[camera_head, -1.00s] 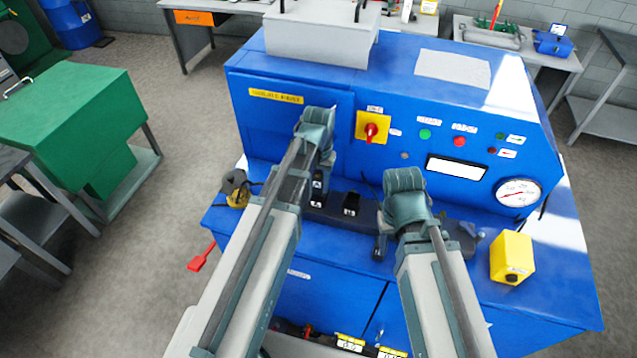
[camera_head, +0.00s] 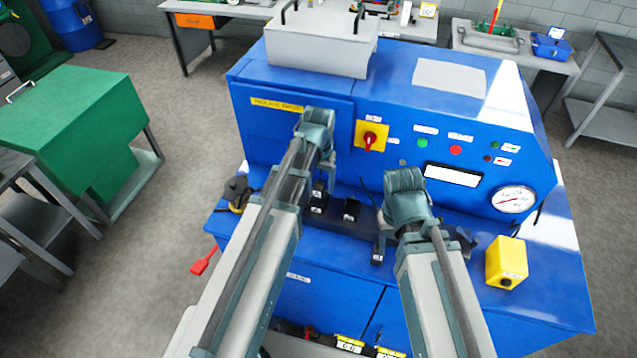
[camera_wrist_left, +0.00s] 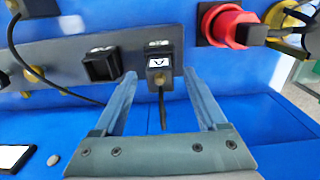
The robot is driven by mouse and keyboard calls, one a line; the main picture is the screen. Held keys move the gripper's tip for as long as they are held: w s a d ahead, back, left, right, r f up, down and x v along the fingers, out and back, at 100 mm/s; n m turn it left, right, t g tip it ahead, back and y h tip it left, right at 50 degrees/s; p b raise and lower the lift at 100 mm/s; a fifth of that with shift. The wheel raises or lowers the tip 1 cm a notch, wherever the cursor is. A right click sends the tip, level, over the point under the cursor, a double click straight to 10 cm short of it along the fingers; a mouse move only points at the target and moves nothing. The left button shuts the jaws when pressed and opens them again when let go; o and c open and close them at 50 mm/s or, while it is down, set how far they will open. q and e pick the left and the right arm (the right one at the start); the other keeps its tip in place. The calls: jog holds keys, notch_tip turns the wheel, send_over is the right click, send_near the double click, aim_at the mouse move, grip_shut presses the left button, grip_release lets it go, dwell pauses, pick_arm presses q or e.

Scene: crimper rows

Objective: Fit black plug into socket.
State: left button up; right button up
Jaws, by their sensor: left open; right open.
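My left gripper (camera_wrist_left: 162,85) is open in the left wrist view. Its fingers lie either side of a black, white-labelled connector block (camera_wrist_left: 159,66) with a cable hanging from it, and no grip on it shows. Beside it on the dark bar (camera_wrist_left: 65,62) is a black square socket-like piece (camera_wrist_left: 103,65). The head view shows two black pieces on the bar, the left one (camera_head: 318,203) beneath my left gripper (camera_head: 318,170) and another (camera_head: 351,210) to its right. Which piece is the plug, I cannot tell. My right gripper (camera_head: 405,205) is over the bar's right part, its fingertips mostly hidden.
A red connector (camera_wrist_left: 226,27) and a yellow one (camera_wrist_left: 283,20) sit close to the left gripper. A yellow box (camera_head: 507,262) stands on the blue bench's right. The blue panel (camera_head: 285,130) rises behind. Bare bench lies in front of the yellow box.

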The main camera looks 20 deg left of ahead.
aim_at(318, 186)
pick_arm(q)
notch_tip(318, 186, up, 4)
jog(key=p, duration=0.3)
jog(key=shift+r, duration=0.2)
pick_arm(e)
notch_tip(318, 186, up, 4)
jog(key=shift+r, duration=0.2)
pick_arm(q)
jog(key=shift+f, duration=0.1)
pick_arm(e)
jog(key=shift+f, duration=0.1)
